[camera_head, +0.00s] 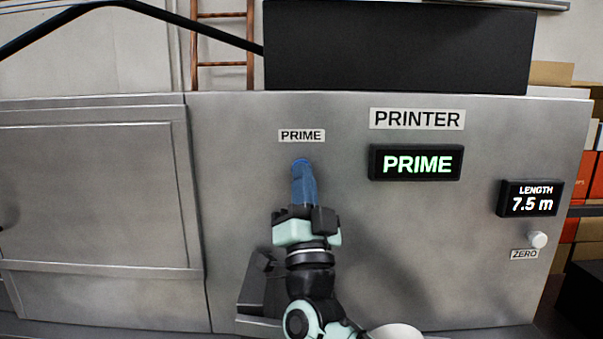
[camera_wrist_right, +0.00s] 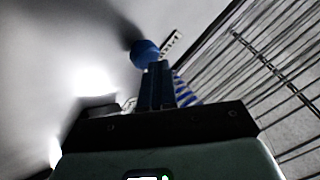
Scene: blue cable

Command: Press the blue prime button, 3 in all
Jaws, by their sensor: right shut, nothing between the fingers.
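The blue prime button (camera_head: 300,161) sits on the grey printer panel below a small PRIME label (camera_head: 302,135). It is mostly covered by my right gripper in the head view. The round button shows more clearly in the right wrist view (camera_wrist_right: 144,52). My right gripper (camera_head: 303,178) is shut and empty, with its blue fingers pointing at the button. In the wrist view its fingertips (camera_wrist_right: 158,66) overlap the button's lower edge; I cannot tell whether they touch it. A display (camera_head: 416,163) shows PRIME in green. My left gripper is not in view.
A LENGTH display (camera_head: 531,199) at the right reads 7.5 m, above a white knob (camera_head: 538,239) labelled ZERO. A black box (camera_head: 398,48) stands on top of the printer. A blue-and-white striped thing (camera_wrist_right: 184,90) shows behind the fingers in the wrist view.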

